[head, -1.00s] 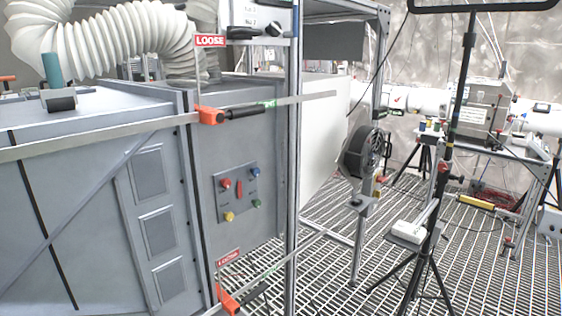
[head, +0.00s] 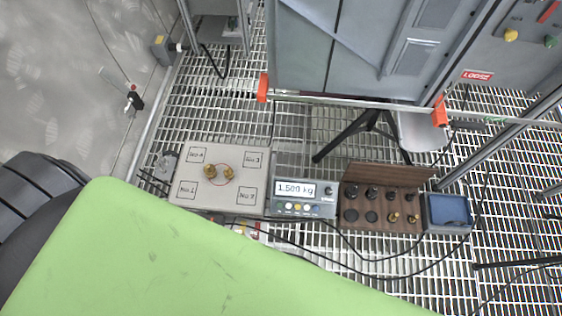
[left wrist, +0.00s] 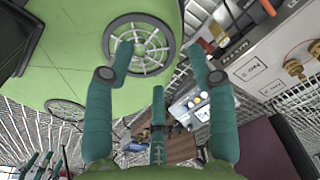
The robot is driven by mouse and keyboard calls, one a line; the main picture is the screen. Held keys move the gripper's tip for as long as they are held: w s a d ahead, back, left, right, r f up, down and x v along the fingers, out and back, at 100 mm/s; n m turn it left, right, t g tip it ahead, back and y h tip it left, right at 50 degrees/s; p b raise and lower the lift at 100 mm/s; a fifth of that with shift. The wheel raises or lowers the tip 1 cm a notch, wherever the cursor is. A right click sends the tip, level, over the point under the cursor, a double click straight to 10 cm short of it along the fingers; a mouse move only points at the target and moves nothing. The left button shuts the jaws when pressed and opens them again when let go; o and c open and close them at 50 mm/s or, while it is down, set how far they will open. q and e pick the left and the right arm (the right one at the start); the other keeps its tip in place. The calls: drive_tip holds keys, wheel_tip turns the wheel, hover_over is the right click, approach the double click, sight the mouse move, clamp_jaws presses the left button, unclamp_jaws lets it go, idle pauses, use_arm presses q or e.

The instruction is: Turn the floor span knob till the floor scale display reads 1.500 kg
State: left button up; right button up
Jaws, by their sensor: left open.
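The floor scale display (head: 294,189) sits on the grating right of the scale platform (head: 255,205), in the head view. Its lit readout looks like 1.500 kg, but the last digits are blurred. A small dark knob (head: 328,190), apparently the span knob, is at the display box's right end. Two brass weights stand on the platform. My left gripper (left wrist: 160,68) is open and empty, its teal fingers spread; the display box (left wrist: 197,103) shows beyond them. The knob is not clear there. Small teal fingers (left wrist: 45,165) at lower left look like my right gripper; their opening is unclear.
A wooden weight box (head: 383,208) with an upright lid and a blue-lined tray (head: 447,213) stand right of the display. Black cables (head: 365,258) cross the grating. A tripod (head: 370,128) and a grey cabinet (head: 365,50) stand behind.

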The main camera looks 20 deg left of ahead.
use_arm(q)
drive_tip(key=shift+w+d, duration=0.15)
drive_tip(key=shift+w, duration=0.7)
use_arm(e)
drive_tip(key=shift+s, duration=0.75)
